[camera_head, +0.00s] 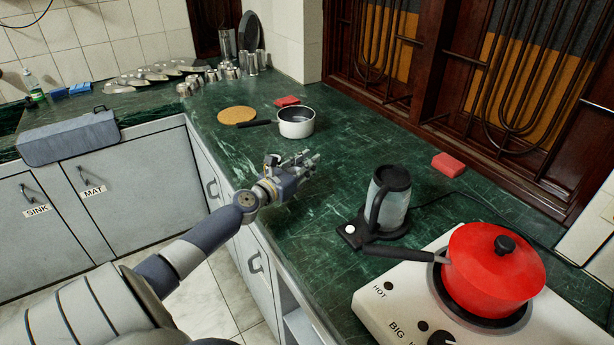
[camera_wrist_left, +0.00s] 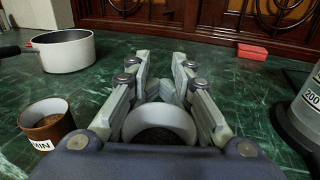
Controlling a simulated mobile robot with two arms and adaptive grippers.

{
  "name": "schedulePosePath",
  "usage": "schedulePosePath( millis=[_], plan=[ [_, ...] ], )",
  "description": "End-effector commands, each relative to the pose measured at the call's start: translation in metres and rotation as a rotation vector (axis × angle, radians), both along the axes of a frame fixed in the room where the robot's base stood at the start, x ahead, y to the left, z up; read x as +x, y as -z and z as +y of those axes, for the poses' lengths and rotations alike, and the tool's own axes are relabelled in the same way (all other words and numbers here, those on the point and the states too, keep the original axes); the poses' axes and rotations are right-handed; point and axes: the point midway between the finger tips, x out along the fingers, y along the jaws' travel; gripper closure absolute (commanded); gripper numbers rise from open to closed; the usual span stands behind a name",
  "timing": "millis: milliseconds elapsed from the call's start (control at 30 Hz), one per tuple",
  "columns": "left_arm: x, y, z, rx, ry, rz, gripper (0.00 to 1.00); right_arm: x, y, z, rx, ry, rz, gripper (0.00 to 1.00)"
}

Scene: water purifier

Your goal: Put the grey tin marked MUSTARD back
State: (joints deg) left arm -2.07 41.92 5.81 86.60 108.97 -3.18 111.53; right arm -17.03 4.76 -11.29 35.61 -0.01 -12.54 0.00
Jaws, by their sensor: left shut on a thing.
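My left gripper (camera_head: 311,160) is over the green counter, and its fingers also show in the left wrist view (camera_wrist_left: 163,92). They are closed around a round grey tin (camera_wrist_left: 160,117), seen from above by its pale rim. No marking on it can be read, so I cannot confirm MUSTARD. In the head view the gripper hides this tin. I cannot tell whether it touches the counter. A brown tin (camera_wrist_left: 46,122) with a white label ending in "MIN" stands to the left of the fingers. My right gripper is not in view.
A white saucepan (camera_head: 296,124) stands beyond the gripper. A kettle (camera_head: 390,198) is to its right, and a red pot (camera_head: 492,268) is on the stove. A round cork mat (camera_head: 237,115) and red sponges (camera_head: 448,165) lie about. Several metal cups stand at the back.

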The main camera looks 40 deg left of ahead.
Motion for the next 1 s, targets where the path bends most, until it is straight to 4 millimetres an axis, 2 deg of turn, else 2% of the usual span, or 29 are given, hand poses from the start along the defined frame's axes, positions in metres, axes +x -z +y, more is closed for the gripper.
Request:
schedulePosePath(
  millis=[33,200,567,600,700,1000],
  plan=[
    [0.000,0.011,-0.001,-0.002,0.000,0.001,1.00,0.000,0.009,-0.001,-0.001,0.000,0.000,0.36],
    [0.000,0.031,-0.001,-0.003,0.000,-0.001,1.00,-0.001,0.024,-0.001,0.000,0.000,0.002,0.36],
    [0.000,0.033,-0.001,-0.001,0.000,0.001,1.00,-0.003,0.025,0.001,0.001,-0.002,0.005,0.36],
    [0.000,0.033,-0.001,0.000,0.000,0.000,0.75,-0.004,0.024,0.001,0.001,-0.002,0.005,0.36],
    [0.000,0.032,-0.001,0.000,0.000,0.001,0.53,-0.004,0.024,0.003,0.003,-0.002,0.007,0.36],
    [0.000,0.032,-0.001,0.000,0.000,0.000,0.53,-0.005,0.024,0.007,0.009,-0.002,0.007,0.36]
  ],
)
